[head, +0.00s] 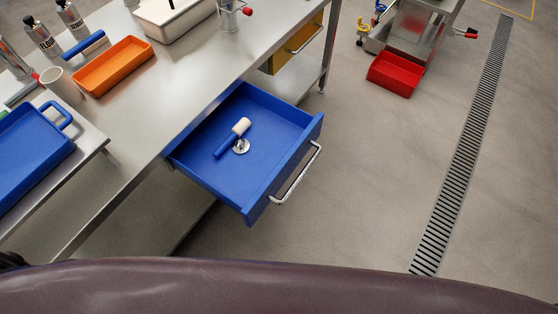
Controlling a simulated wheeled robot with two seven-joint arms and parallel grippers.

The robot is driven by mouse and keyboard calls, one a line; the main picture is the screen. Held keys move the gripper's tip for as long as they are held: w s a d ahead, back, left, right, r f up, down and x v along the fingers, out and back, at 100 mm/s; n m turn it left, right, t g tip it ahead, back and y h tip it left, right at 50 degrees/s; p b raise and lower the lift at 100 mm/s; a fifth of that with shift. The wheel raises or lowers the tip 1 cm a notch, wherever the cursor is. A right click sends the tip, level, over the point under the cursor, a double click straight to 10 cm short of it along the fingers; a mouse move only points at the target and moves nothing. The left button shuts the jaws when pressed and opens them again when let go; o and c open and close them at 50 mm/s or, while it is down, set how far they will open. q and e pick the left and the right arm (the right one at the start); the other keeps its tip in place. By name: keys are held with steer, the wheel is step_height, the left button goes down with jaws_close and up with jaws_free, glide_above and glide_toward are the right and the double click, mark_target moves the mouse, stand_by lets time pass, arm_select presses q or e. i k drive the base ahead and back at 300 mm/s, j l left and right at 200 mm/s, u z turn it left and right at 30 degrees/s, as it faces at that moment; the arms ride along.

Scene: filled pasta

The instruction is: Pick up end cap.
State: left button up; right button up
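An open blue drawer (257,180) holds a small round silver metal disc (241,147), which looks like the end cap. Beside it lies a tool with a blue handle (224,146) and a white cylindrical head (241,126). The tool overlaps or touches the disc's edge; I cannot tell which. Neither of my grippers is in the head view.
The drawer's metal handle (297,175) juts out over clear floor. A red bin (395,74) stands farther right.

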mark_target(239, 145)
steer(key=l+u, duration=0.25)
steer(key=u, duration=0.15)
steer(key=l+u, duration=0.2)
steer(key=u, duration=0.2)
